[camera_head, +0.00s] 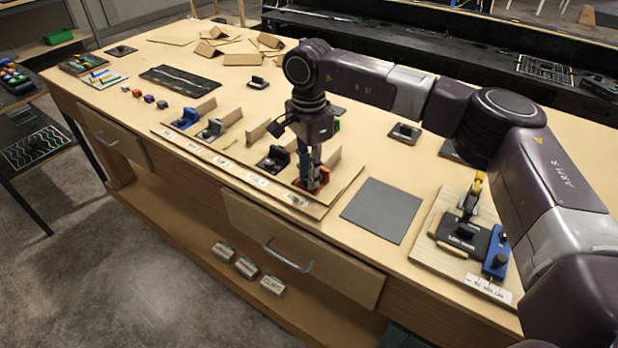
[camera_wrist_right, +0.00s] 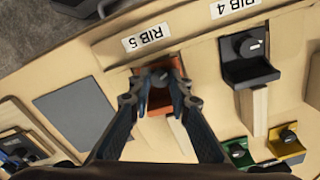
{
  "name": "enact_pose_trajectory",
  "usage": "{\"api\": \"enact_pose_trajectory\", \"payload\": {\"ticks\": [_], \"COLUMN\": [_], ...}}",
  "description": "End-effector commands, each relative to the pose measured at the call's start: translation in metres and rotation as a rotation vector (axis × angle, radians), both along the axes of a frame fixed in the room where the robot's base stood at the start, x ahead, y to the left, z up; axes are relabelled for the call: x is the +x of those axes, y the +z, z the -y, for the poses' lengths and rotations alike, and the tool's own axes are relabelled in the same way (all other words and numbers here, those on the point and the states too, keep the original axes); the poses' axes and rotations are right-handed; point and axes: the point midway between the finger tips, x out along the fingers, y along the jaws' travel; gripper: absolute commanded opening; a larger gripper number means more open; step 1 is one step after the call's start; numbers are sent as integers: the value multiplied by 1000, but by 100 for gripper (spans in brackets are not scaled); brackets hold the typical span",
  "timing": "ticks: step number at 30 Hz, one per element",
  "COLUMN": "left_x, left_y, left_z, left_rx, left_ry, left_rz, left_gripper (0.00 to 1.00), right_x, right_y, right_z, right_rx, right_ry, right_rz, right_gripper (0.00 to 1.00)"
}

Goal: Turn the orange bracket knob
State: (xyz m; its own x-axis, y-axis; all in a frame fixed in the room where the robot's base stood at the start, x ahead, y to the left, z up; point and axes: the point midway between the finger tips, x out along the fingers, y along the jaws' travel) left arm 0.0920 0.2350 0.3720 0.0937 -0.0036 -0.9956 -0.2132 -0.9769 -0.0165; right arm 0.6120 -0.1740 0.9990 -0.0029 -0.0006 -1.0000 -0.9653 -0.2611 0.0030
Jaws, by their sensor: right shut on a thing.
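The orange bracket (camera_head: 322,184) stands at the right end of a row of brackets on the wooden board, mostly hidden by my right gripper (camera_head: 312,172). In the right wrist view the orange bracket (camera_wrist_right: 176,70) sits beside the RIB 5 label. Its dark round knob (camera_wrist_right: 158,76) is between the fingertips of my right gripper (camera_wrist_right: 160,92). The gripper comes down from above and is shut on the knob. The knob's turn angle cannot be told. My left gripper is not in view.
A black bracket (camera_wrist_right: 247,60) stands beside the orange one at RIB 4. Blue and grey brackets are further left on the board. A flat grey mat (camera_head: 382,209) lies right of the board, and a small console (camera_head: 462,236) stands beyond it. Wooden ribs rise behind the brackets.

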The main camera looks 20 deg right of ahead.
Motion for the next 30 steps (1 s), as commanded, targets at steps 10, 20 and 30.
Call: {"api": "enact_pose_trajectory", "payload": {"ticks": [10, 20, 30], "left_x": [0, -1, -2], "left_y": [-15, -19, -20], "left_z": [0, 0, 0], "left_rx": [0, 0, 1], "left_ry": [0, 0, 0], "left_rz": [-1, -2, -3], "left_gripper": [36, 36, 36], "right_x": [2, 2, 3], "right_y": [1, 3, 4], "right_z": [-1, -1, -1], "right_rx": [3, 3, 3], "right_ry": [-271, -408, -437], "right_rz": [5, 6, 8], "right_gripper": [0, 0, 0]}}
